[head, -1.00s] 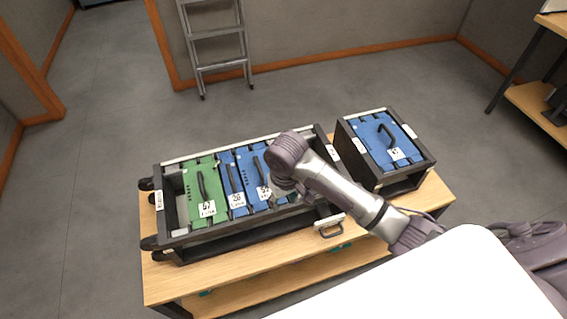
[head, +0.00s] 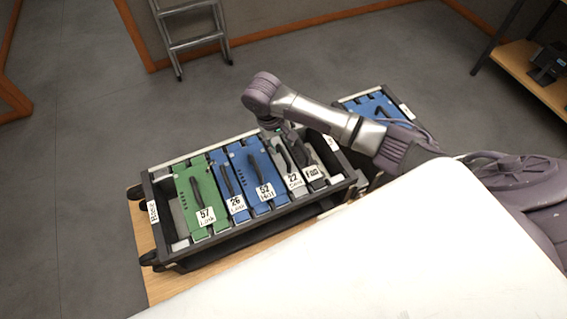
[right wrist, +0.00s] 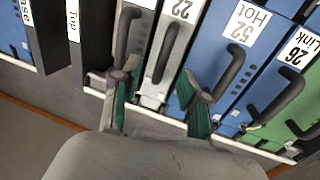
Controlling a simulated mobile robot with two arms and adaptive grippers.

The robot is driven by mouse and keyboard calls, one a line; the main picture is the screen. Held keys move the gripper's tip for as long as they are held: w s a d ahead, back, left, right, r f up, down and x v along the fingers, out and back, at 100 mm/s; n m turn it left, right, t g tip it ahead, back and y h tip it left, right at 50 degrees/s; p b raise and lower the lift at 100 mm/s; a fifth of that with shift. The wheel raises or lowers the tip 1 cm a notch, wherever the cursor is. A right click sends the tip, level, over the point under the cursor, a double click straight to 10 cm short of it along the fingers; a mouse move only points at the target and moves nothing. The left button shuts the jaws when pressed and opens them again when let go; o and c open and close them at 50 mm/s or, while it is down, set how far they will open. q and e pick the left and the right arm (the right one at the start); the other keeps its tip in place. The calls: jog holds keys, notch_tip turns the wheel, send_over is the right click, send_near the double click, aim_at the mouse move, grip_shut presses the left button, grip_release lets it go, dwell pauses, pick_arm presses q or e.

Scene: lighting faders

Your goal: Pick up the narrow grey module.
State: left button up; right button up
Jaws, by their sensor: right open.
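The narrow grey module labelled 22 (head: 293,179) stands in the black rack, between the blue module 52 (head: 262,192) and another grey module (head: 315,178). In the right wrist view the grey module 22 (right wrist: 154,92) shows its black handle (right wrist: 165,55) upright. My right gripper (right wrist: 158,102) is open and empty. Its two green-padded fingers are on either side of module 22, apart from its handle, with the handle ahead between them. In the head view my right gripper (head: 284,134) is partly hidden by its own arm. My left gripper is not in view.
The black rack (head: 158,228) also holds blue module 26 (head: 232,190) and green module 57 (head: 196,190). A second case with a blue module (head: 362,107) stands to the right, partly behind my arm. The wooden table (head: 146,258) shows at the left. A ladder (head: 190,30) is behind.

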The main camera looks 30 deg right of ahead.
aim_at(282, 151)
jog(key=shift+w+f, duration=0.1)
jog(key=shift+f, duration=0.35)
jog(key=shift+d+f, duration=0.1)
jog(key=shift+f, duration=0.15)
jog(key=f, duration=0.1)
jog(key=f+p, duration=0.1)
jog(key=f, duration=0.2)
jog(key=shift+d+f, duration=0.15)
jog(key=shift+d, duration=0.15)
jog(key=shift+f, duration=0.35)
grip_shut()
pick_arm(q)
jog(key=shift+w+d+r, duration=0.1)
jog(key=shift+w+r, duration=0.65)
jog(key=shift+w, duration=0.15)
pick_arm(e)
jog(key=shift+w+d+r, duration=0.1)
jog(key=shift+w+r, duration=0.05)
jog(key=shift+r, duration=0.05)
